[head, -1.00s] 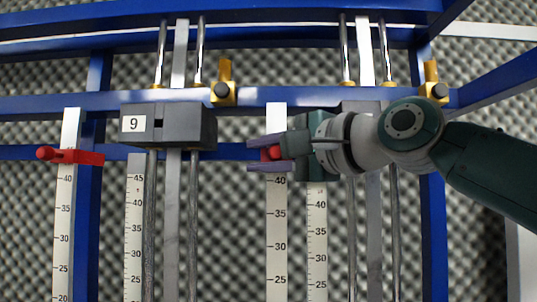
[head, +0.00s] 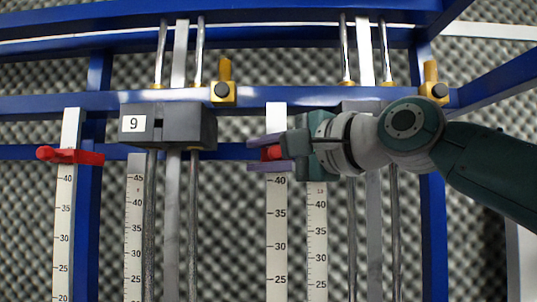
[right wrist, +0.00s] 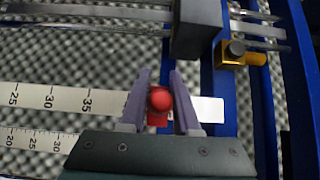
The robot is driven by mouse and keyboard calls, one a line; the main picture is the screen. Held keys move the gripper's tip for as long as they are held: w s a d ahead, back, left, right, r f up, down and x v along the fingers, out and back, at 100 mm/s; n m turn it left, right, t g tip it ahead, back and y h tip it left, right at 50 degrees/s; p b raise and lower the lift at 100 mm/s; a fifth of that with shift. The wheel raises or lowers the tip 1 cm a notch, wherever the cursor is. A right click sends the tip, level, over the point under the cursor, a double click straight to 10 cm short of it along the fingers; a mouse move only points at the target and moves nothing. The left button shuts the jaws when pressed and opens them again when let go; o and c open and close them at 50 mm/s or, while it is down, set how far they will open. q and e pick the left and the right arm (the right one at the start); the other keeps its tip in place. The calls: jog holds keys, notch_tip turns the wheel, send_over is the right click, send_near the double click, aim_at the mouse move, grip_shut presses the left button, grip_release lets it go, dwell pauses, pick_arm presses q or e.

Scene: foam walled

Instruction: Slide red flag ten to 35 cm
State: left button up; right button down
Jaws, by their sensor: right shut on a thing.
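My right gripper (head: 268,153) comes in from the right. Its two purple fingers are shut on the small red flag (head: 272,153) on the middle ruler (head: 277,230). In the right wrist view the round red knob of the flag (right wrist: 160,99) sits between the fingertips (right wrist: 160,88). The flag is above the 40 mark, at roughly 44 to 45; the fingers hide the nearby marks. The number ten does not show. My left gripper is out of view.
A second red flag (head: 75,156) sits on the left ruler (head: 64,220). A grey block labelled 9 (head: 170,127) rides on rods. Yellow clamps (head: 224,85) sit on the blue frame (head: 270,97). The ruler below my fingers is clear.

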jog(key=shift+f, duration=0.1)
notch_tip(320, 180, down, 10)
jog(key=b, duration=0.7)
jog(key=c, duration=0.6)
grip_release()
jog(key=b+v, duration=0.5)
jog(key=v, duration=0.5)
